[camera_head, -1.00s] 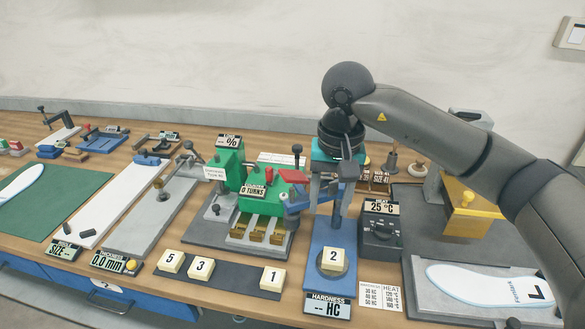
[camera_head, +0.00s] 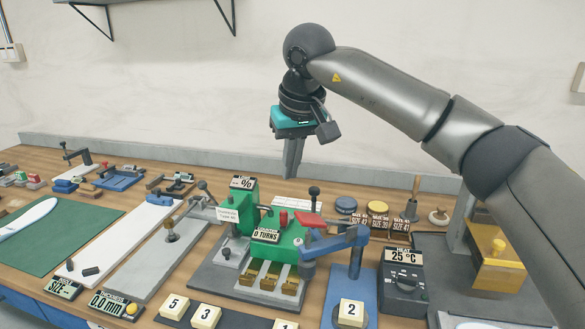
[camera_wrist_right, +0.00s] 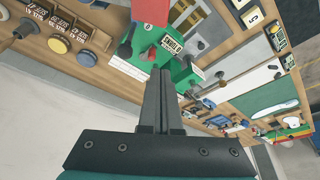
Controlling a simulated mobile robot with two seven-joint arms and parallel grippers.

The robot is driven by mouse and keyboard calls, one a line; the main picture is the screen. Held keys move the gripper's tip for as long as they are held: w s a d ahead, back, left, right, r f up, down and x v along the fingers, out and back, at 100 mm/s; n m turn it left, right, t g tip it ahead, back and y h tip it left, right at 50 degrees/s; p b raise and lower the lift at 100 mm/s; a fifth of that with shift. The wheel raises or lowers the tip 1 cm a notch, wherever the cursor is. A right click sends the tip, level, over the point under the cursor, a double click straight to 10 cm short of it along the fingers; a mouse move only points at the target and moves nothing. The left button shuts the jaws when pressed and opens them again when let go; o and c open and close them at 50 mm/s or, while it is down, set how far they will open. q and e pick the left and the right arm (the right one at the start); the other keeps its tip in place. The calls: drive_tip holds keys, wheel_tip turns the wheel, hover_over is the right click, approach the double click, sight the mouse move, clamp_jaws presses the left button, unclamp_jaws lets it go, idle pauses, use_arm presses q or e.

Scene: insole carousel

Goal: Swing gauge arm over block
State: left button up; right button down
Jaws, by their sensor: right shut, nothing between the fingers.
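The blue gauge stand (camera_head: 356,262) holds a blue arm (camera_head: 332,243) that points left, toward the green machine. A flat red piece (camera_head: 305,219) shows at the arm's left end. The cream block marked 2 (camera_head: 351,311) sits on the blue base in front of the post, and the arm is to the left of being over it. My right gripper (camera_head: 292,176) is shut and empty, pointing down, above and behind the arm and apart from it. In the right wrist view its shut fingers (camera_wrist_right: 158,75) point toward the green machine and a red part (camera_wrist_right: 151,10). My left gripper is not in view.
The green machine (camera_head: 224,190) stands left of the gauge. The dark heat box (camera_head: 404,285) is close on its right. Blocks marked 5 and 3 (camera_head: 205,316) lie in front left. Round tins (camera_head: 346,205) stand behind. The air above the bench is clear around my gripper.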

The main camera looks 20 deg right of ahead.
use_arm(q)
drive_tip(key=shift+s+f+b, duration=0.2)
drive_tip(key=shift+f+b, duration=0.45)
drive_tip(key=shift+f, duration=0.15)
use_arm(e)
wheel_tip(320, 180, down, 6)
drive_tip(key=s, duration=0.2)
drive_tip(key=shift+f, duration=0.2)
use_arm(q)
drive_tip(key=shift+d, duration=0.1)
